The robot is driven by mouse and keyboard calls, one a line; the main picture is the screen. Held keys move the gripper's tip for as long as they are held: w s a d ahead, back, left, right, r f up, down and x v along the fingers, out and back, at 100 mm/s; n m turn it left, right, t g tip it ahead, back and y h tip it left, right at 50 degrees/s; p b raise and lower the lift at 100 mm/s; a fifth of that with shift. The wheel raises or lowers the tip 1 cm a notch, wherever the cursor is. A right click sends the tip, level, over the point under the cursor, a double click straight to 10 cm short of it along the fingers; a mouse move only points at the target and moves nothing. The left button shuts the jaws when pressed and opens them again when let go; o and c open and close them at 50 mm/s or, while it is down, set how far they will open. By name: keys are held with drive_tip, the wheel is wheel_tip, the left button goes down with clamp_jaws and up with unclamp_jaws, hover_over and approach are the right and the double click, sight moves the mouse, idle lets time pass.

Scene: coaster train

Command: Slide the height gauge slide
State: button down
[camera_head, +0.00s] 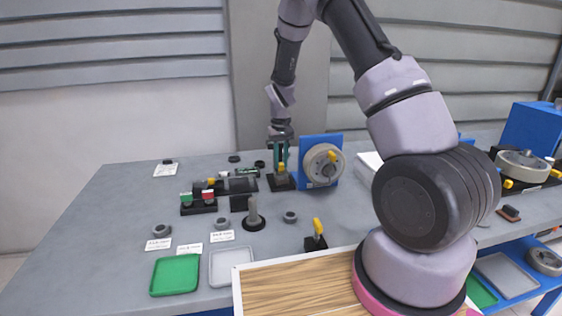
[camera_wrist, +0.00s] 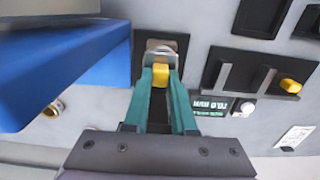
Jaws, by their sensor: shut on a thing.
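The height gauge (camera_head: 281,186) stands on its dark base on the table, just left of the blue panel. Its yellow slide (camera_head: 281,168) sits low on the gauge, and it also shows in the wrist view (camera_wrist: 159,77). My gripper (camera_head: 279,163) points down at the gauge, and its green fingers (camera_wrist: 161,82) are closed on either side of the yellow slide. The arm and fingers hide the upper part of the gauge in the head view.
The blue panel with a grey wheel (camera_head: 322,166) stands close to the right of the gauge. Left are a block with green and red buttons (camera_head: 198,203) and a black track with a yellow knob (camera_wrist: 291,86). A green tray (camera_head: 175,275) lies at front left, where the table is clearer.

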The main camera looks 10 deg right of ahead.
sight(281, 163)
drive_tip(key=shift+r, duration=0.1)
drive_tip(key=shift+w+r, duration=0.1)
drive_tip(key=shift+r, duration=1.05)
drive_tip(key=c, duration=0.7)
unclamp_jaws()
wheel_tip(281, 163, up, 11)
drive_tip(key=shift+f, duration=0.1)
